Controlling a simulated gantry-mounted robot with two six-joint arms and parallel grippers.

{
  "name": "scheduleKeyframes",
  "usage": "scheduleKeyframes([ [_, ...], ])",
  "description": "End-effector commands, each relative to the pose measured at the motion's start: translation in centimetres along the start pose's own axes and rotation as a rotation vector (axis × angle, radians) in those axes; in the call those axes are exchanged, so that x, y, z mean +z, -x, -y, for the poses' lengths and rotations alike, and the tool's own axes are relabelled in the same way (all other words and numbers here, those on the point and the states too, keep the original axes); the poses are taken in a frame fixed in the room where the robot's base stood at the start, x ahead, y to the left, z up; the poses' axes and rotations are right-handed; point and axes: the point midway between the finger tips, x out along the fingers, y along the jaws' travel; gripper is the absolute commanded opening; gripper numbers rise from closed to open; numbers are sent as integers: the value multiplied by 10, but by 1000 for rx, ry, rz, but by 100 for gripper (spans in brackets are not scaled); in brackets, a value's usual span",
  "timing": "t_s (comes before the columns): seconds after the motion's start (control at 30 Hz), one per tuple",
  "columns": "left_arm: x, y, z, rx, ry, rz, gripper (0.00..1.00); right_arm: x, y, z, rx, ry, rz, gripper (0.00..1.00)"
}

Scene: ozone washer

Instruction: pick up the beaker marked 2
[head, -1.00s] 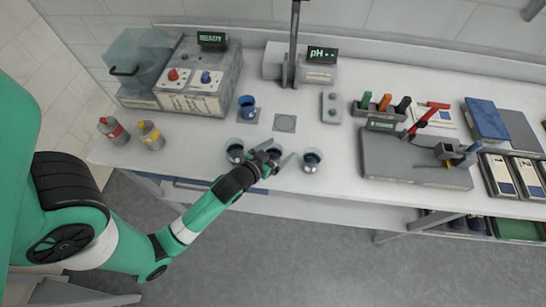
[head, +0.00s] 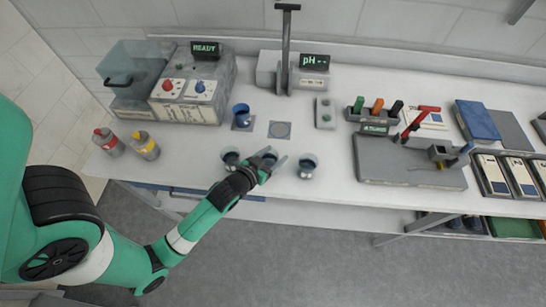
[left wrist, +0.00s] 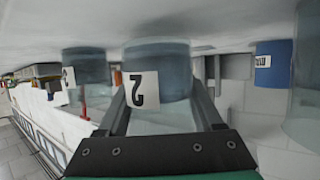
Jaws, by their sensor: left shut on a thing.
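The beaker marked 2 (left wrist: 158,72) is in the middle of the left wrist view, its white label showing the 2 upside down. My left gripper (left wrist: 160,100) is shut on it, with one finger on each side. In the head view my left gripper (head: 267,165) is at the middle of the front row of beakers and partly hides this beaker (head: 269,156). I cannot tell whether the beaker touches the bench. My right gripper is not in view.
Similar beakers stand close on the left (head: 230,158) and right (head: 307,166) of my left gripper. A grey stand (head: 410,165) is at right.

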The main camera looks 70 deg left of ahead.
Motion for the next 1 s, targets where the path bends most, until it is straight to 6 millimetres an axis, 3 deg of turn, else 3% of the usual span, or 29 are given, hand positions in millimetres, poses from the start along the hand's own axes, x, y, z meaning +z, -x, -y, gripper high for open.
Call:
scheduleKeyframes([
  [0.13,-27,16,-1,1,-1,-4,0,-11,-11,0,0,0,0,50],
  [0.33,-61,81,-2,3,-2,-4,0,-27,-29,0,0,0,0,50],
  [0.5,-57,136,-4,7,-6,2,0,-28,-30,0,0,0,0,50],
  [0.6,-60,160,-4,7,-7,3,0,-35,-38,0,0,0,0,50],
  [0.8,-58,174,-3,1,-2,-2,0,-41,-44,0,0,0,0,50],
  [1.0,-57,175,-3,-3,1,-5,0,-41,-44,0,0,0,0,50],
])
